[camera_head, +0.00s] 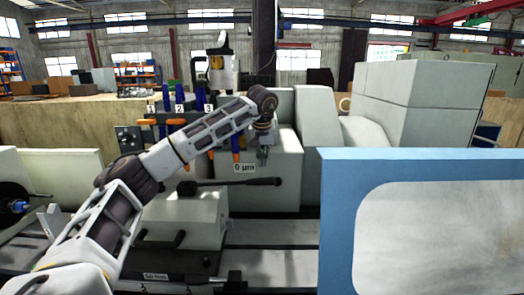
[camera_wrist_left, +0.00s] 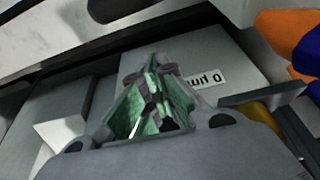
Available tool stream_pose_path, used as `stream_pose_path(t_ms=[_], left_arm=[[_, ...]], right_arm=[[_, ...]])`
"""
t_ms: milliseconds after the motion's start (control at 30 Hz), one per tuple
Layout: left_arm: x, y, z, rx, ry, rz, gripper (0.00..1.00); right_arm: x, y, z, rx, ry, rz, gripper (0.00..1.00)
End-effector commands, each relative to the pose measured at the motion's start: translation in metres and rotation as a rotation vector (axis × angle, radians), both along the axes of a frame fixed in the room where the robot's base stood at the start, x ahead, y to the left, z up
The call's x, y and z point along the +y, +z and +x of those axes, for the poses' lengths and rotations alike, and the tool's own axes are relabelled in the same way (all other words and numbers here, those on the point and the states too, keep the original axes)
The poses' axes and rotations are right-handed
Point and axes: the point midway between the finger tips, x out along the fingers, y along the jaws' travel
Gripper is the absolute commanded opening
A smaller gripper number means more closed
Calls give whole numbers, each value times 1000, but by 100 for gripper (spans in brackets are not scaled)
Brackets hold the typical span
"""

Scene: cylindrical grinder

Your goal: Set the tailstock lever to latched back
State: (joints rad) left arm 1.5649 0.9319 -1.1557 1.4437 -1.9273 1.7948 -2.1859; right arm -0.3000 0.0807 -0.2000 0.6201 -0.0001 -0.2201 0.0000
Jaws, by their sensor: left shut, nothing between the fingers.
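A black lever (camera_head: 236,183) with a rounded knob at its right end lies nearly level over a light grey block (camera_head: 192,218), pointing right. It looks like the tailstock lever. My left gripper (camera_head: 263,156) hangs above and a little left of the knob and appears apart from it. Its green-padded fingers (camera_wrist_left: 158,100) are shut and empty in the left wrist view. A white "0 µm" label (camera_head: 244,168) is just left of the gripper; it shows upside down in the left wrist view (camera_wrist_left: 206,78). I cannot identify the lever for certain in the wrist view. My right gripper is out of view.
A blue-framed panel with a window (camera_head: 335,220) fills the right foreground. Tall grey machine housings (camera_head: 415,105) stand behind on the right. A smaller black handle (camera_head: 163,241) is on the block's front.

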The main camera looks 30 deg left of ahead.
Motion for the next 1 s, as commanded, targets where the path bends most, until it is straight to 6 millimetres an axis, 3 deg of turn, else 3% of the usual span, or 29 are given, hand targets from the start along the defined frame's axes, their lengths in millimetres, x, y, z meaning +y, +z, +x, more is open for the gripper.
stream_pose_path(t_ms=[300,1000], left_arm=[[8,-40,11,2,2,2,0],[-13,-39,-22,-1,0,1,0]], right_arm=[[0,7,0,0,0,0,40],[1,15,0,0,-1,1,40]])
